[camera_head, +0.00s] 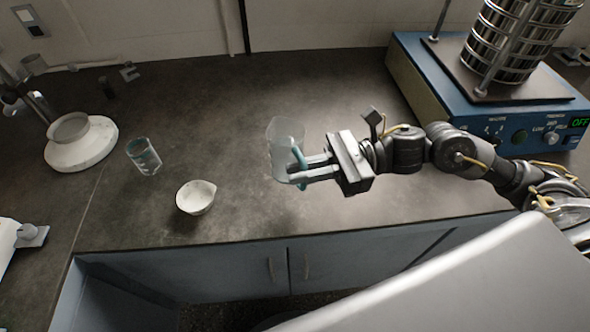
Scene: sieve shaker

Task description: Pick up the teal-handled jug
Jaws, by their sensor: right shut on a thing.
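The teal-handled jug (283,135) is a clear, upright vessel near the middle of the counter. Its teal handle faces right, toward my right gripper (299,171). My right gripper comes in from the right and is shut on the handle, with its fingers covering part of it. I cannot tell whether the jug's base touches the counter. My left gripper is not in view.
A white bowl (195,197) and a clear beaker with teal marks (144,157) stand left of the jug. A round white device (82,145) is farther left. The blue sieve shaker (470,105) stands at the back right. The counter (190,110) behind the jug is clear.

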